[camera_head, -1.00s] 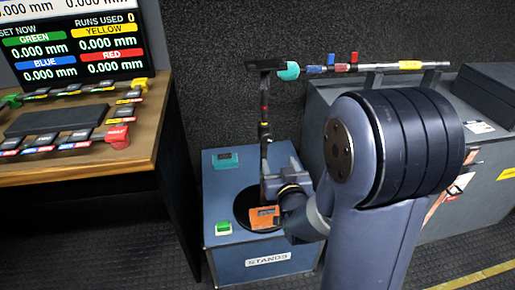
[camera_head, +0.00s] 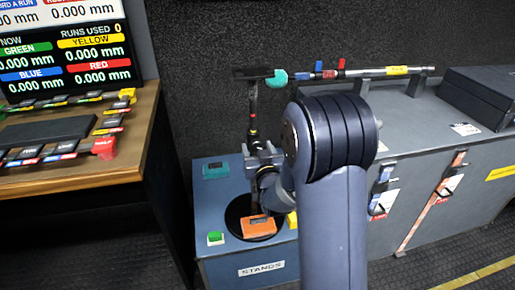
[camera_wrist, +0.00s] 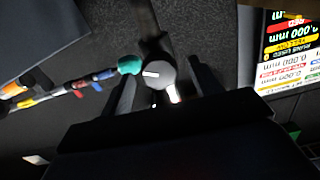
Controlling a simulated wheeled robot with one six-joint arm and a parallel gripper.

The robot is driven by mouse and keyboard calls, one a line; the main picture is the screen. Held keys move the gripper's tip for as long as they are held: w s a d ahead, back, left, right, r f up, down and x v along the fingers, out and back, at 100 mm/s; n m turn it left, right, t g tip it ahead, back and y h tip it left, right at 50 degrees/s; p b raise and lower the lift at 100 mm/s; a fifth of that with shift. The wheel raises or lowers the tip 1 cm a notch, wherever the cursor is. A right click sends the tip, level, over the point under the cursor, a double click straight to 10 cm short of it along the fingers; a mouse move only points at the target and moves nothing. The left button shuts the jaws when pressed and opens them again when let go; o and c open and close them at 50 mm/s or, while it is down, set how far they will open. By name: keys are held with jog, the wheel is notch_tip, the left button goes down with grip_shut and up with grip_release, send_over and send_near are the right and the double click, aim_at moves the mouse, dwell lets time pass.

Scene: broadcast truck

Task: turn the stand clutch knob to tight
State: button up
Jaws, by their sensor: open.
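The stand (camera_head: 253,110) is a thin dark upright pole with coloured bands, on a round black base (camera_head: 235,214). A teal ball (camera_head: 278,77) is near its top; it also shows in the wrist view (camera_wrist: 130,64). In the wrist view a grey round knob (camera_wrist: 159,76) with a white pointer mark sits on the dark pole. A second white mark shows just below and right of it. My gripper (camera_wrist: 163,70) is open, with one finger on each side of the knob; contact cannot be told. In the head view my gripper (camera_head: 262,157) is beside the pole and the knob is not distinguishable.
The blue-grey box marked STANDS (camera_head: 262,269) carries the base, an orange block (camera_head: 258,227) and a green button (camera_head: 215,238). A wooden desk (camera_head: 75,178) with a screen is left. A grey cabinet (camera_head: 420,165) with a horizontal boom (camera_head: 385,72) above is right.

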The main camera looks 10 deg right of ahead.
jog(key=shift+w, duration=0.25)
jog(key=shift+c, duration=0.5)
jog(key=c, duration=0.9)
